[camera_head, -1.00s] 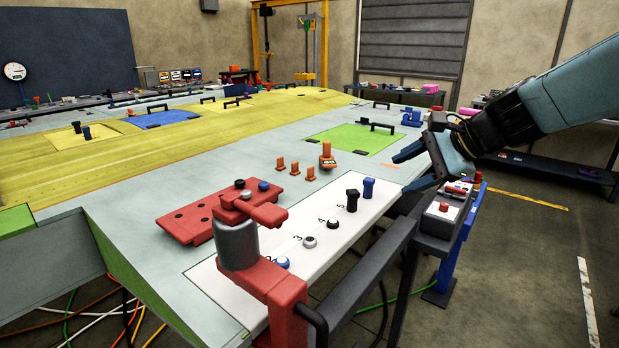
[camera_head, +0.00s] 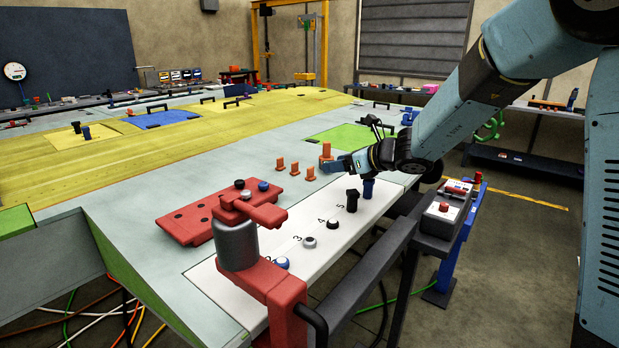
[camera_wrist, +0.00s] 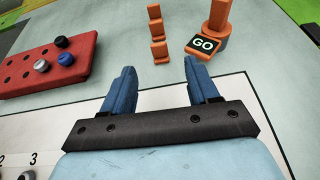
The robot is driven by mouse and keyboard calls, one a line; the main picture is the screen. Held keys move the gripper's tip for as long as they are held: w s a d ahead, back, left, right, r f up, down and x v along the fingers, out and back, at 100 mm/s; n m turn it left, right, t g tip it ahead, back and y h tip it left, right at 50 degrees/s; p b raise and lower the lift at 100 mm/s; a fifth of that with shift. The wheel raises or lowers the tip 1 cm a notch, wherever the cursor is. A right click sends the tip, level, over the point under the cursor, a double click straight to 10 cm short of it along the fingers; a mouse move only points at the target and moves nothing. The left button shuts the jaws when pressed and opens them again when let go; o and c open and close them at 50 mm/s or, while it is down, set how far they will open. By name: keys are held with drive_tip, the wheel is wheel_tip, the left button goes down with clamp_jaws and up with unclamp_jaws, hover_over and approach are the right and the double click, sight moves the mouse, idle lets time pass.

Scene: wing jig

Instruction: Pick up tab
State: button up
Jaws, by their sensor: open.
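Three small orange tabs stand in a row on the pale grey wing surface. In the head view they are the far tab (camera_head: 280,164), the middle tab (camera_head: 295,168) and the near tab (camera_head: 311,173). In the wrist view the near tab (camera_wrist: 160,51) lies just beyond my fingertips, roughly centred between them. The middle tab (camera_wrist: 157,30) and the far tab (camera_wrist: 154,11) line up behind it. My gripper (camera_wrist: 160,72) is open and empty, with its blue fingers spread. In the head view my gripper (camera_head: 338,164) is low, right of the near tab; its fingers are partly hidden.
A red block with holes and round plugs (camera_head: 190,222) lies to the left. A white numbered strip (camera_head: 300,262) with knobs and posts runs along the near edge, beside a red clamp (camera_head: 275,290).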

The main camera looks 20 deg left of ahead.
sight(312, 167)
drive_tip(key=x, duration=1.2)
drive_tip(key=shift+a+f, duration=0.2)
drive_tip(key=shift+a, duration=0.05)
drive_tip(key=shift+c, duration=0.2)
drive_tip(key=c, duration=1)
drive_tip(key=shift+r, duration=0.15)
